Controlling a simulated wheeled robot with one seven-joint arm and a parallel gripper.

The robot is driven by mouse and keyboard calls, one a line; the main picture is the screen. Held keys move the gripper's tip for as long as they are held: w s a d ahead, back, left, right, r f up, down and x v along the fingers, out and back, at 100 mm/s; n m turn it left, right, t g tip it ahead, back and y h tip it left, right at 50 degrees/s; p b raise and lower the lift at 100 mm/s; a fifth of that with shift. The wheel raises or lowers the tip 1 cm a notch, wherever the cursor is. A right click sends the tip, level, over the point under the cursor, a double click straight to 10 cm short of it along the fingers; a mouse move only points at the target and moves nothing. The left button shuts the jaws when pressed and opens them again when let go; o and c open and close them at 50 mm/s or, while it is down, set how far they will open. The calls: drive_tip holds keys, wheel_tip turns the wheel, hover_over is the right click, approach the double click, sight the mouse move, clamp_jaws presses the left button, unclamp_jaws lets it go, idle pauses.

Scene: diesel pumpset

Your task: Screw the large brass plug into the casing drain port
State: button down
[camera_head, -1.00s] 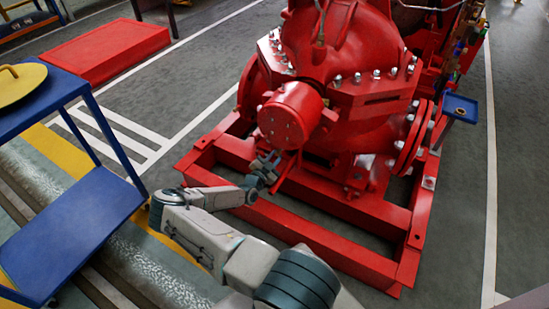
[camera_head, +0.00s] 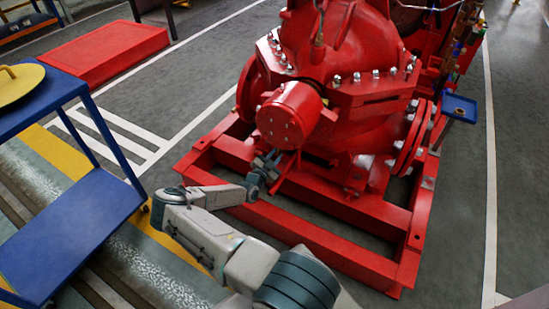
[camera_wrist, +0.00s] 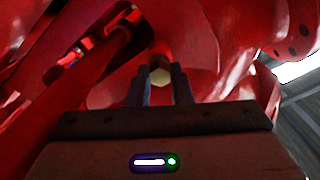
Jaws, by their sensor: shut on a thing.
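My gripper (camera_head: 270,158) is under the round bearing housing of the red pump casing (camera_head: 335,115), close to its lower front side. In the wrist view my gripper (camera_wrist: 160,78) points up at the casing (camera_wrist: 205,50). Its two fingers are shut on the brass plug (camera_wrist: 160,75), whose pale hexagonal end shows between the fingertips. A dark round spot lies just beyond the plug on the casing. I cannot tell whether the plug touches the drain port or is in it. The plug is too small to make out in the head view.
The red base frame (camera_head: 310,235) surrounds the pump's foot, close below my arm. A blue trolley (camera_head: 75,225) stands at the left with a yellow lid (camera_head: 18,86) on top. A small blue tray (camera_head: 460,108) is at the right. Slanting red bars are close to the gripper.

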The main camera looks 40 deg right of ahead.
drive_tip(key=shift+w+d, duration=0.2)
drive_tip(key=shift+d, duration=0.2)
idle(0.3)
drive_tip(key=m, duration=2.3)
drive_tip(key=shift+m, duration=0.4)
drive_tip(key=shift+f, duration=0.1)
